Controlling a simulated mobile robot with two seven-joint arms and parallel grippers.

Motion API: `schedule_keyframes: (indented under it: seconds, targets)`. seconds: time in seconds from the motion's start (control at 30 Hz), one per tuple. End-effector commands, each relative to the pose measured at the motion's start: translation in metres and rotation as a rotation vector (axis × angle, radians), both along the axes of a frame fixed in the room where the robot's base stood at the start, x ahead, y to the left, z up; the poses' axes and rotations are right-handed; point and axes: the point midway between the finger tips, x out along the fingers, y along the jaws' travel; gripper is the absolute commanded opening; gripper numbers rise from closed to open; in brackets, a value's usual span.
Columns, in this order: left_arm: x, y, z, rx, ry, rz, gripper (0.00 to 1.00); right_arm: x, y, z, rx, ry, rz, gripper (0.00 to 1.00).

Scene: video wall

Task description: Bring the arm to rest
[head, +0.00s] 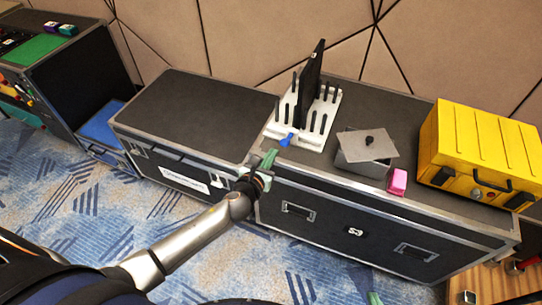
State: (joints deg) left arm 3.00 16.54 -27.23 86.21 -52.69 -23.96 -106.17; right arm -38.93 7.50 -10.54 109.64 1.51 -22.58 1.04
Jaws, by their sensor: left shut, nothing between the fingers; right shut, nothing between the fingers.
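My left arm (190,238) reaches in from the lower left. My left gripper (270,157), with green fingers, is shut and empty at the front edge of the black cases, near where the two cases meet. Its fingertips point up toward a small blue object (287,139) at the front of the white rack (318,125); whether they touch cannot be told. My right gripper (375,298) shows only as a small green tip at the bottom edge; it is shut, and the rest is out of frame.
The right black case (350,205) bears the rack with a black panel (311,75), a grey box with a tilted lid (368,146), a pink block (397,181) and a yellow case (478,150). The left black case (190,110) has a clear top. Blue carpet (60,200) lies in front.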

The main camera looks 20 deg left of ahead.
Motion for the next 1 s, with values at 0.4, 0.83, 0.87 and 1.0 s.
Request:
schedule_keyframes:
  seconds: [0.4, 0.83, 0.87, 1.0]
  targets:
    - [-0.005, -0.001, -0.004, -0.046, 0.013, 0.012, 0.00, 0.000, 0.000, 0.000, 0.000, 0.000, 0.000, 0.00]
    - [-0.127, -0.015, -0.074, -1.369, 0.323, 0.560, 0.00, 0.000, 0.000, 0.000, 0.000, -0.001, 0.000, 0.00]
    - [-0.138, -0.017, -0.078, -1.476, 0.342, 0.622, 0.00, 0.000, 0.000, 0.000, 0.000, -0.001, 0.000, 0.00]
    - [-0.185, -0.019, -0.090, -1.950, 0.399, 0.928, 0.00, 0.000, 0.000, 0.000, 0.000, -0.001, 0.000, 0.00]
